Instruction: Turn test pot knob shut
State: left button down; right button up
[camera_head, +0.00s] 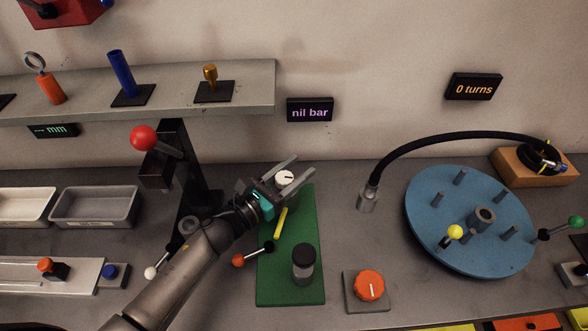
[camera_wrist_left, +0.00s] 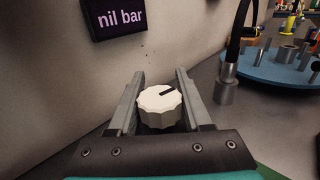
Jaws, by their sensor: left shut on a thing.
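A white fluted knob (camera_head: 285,177) with a black pointer mark stands at the far end of the green board (camera_head: 306,225). It also shows in the left wrist view (camera_wrist_left: 160,107), where its mark points to the upper right. My left gripper (camera_head: 304,167) has a grey finger on each side of the knob and is shut on it; in the wrist view the fingers (camera_wrist_left: 160,75) reach past it. The knob's lower part is hidden. My right gripper is not in view.
On the green board are a yellow bar (camera_head: 281,222) and a dark-capped jar (camera_head: 303,264). An orange-handled lever (camera_head: 253,254) is beside my arm. A red-ball lever (camera_head: 145,138) rises to the left. An orange knob (camera_head: 369,286) and a blue turntable (camera_head: 430,190) are right. The display reads "nil bar" (camera_head: 310,110).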

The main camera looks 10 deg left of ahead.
aim_at(275, 182)
pick_arm(q)
jog(key=m+g+h+b, duration=0.2)
jog(key=h, duration=0.1)
jog(key=shift+s+d+f+m, duration=0.15)
jog(key=shift+d+f+m, duration=0.05)
jog(key=shift+m, duration=0.1)
jog(key=g+h+b, duration=0.1)
jog(key=m+g+h+b, duration=0.1)
jog(key=m+g+b, duration=0.1)
jog(key=shift+s+d+r+h, duration=0.15)
jog(key=shift+s+d+h, duration=0.2)
jog(key=shift+h, duration=0.05)
jog(key=shift+m+g, duration=0.3)
jog(key=shift+c, duration=1.7)
grip_release()
jog(key=b+v, duration=0.1)
jog(key=v, duration=0.5)
jog(key=shift+s+a, duration=0.45)
jog(key=shift+a, duration=0.15)
